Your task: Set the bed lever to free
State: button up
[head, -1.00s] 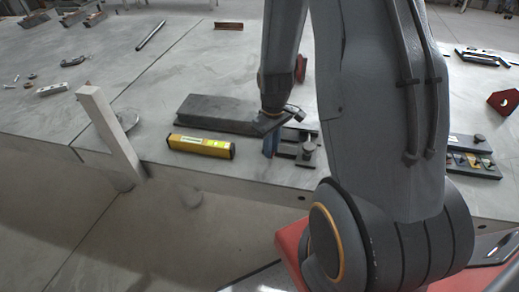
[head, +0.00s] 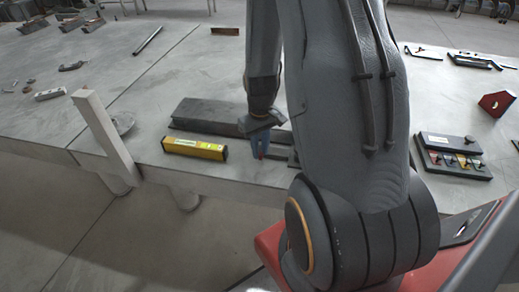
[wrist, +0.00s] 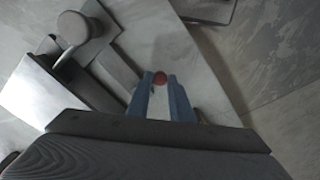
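The bed lever shows as a small round red knob (wrist: 159,78) in the wrist view; its shaft is not clearly visible. My gripper's two blue fingers (wrist: 160,88) point at the knob, one tip on each side and very close to it. I cannot tell whether they press on it. In the head view my gripper (head: 259,146) is low at the front of the dark positioner bed (head: 205,111), with a speck of red by the fingertips. A round-headed post (wrist: 80,27) stands on the fixture at upper left in the wrist view.
A yellow box-shaped level (head: 195,149) lies left of my gripper near the table's front edge. A pale upright bar (head: 105,135) stands farther left. A dark case with small pieces (head: 455,163) and a red block (head: 497,103) lie at right.

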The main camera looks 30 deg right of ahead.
jog(key=o, duration=0.4)
jog(key=shift+c, duration=0.2)
jog(key=shift+r+b, duration=0.9)
jog(key=shift+r, duration=3)
jog(key=s+a+r+b, duration=0.1)
jog(key=s+a+r, duration=0.1)
jog(key=a, duration=0.5)
jog(key=s+a+r+t, duration=0.1)
jog(key=s+a+r, duration=0.2)
jog(key=a, duration=0.5)
jog(key=shift+s+r+b, duration=0.2)
jog(key=shift+s+b, duration=0.2)
jog(key=shift+s, duration=0.35)
